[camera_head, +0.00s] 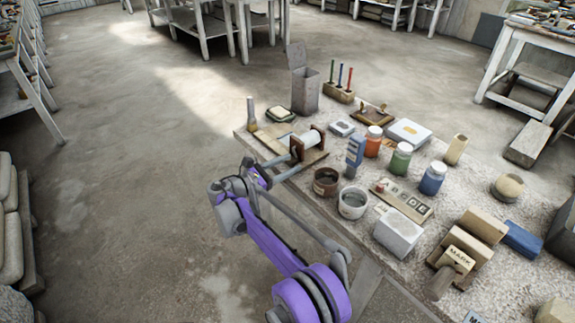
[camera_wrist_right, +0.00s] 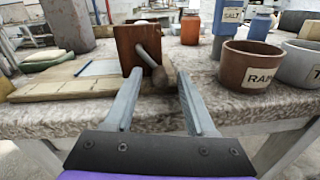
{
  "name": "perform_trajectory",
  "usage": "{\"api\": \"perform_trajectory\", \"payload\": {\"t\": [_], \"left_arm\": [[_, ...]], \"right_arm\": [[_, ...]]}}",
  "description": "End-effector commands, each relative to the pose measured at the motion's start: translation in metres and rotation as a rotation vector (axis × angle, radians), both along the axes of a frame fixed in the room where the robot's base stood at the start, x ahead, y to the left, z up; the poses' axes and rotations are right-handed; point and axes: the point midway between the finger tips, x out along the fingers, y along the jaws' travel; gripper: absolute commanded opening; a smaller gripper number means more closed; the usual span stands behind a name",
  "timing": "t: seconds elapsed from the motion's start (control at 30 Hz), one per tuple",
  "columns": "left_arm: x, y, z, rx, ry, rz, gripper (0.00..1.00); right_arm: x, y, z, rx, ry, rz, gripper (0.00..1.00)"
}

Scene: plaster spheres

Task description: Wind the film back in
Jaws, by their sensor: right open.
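A winder with a white roll (camera_head: 308,141) between dark wooden ends stands on a flat board at the table's near left edge. In the right wrist view its brown wooden end block (camera_wrist_right: 136,47) faces me, and a grey crank with a rounded knob (camera_wrist_right: 158,76) sticks out toward me. My right gripper (camera_wrist_right: 160,82) is open, its two fingers on either side of the crank knob; I cannot tell whether they touch it. In the head view the same gripper (camera_head: 282,168) is beside the winder. The film is hidden in the wrist view. My left gripper is not in view.
A brown pot (camera_head: 326,181) and a white pot (camera_head: 352,202) stand to the right of the winder. A blue stack (camera_head: 355,152), lidded jars (camera_head: 401,158) and a letter board (camera_head: 404,200) crowd the table.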

Motion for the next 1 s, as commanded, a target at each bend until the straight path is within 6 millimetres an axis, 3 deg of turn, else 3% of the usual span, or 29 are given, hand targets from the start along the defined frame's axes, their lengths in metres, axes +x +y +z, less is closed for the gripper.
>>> {"api": "perform_trajectory", "payload": {"t": [0.17,0.6,1.0], "left_arm": [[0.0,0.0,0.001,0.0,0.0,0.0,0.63],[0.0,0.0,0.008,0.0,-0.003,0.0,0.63],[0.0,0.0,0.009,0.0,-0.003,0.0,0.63]], "right_arm": [[-0.006,0.01,0.0,0.001,0.0,0.001,0.56],[-0.049,0.079,0.003,0.001,0.0,0.002,0.56],[-0.058,0.092,0.003,0.0,0.0,0.0,0.56]]}}
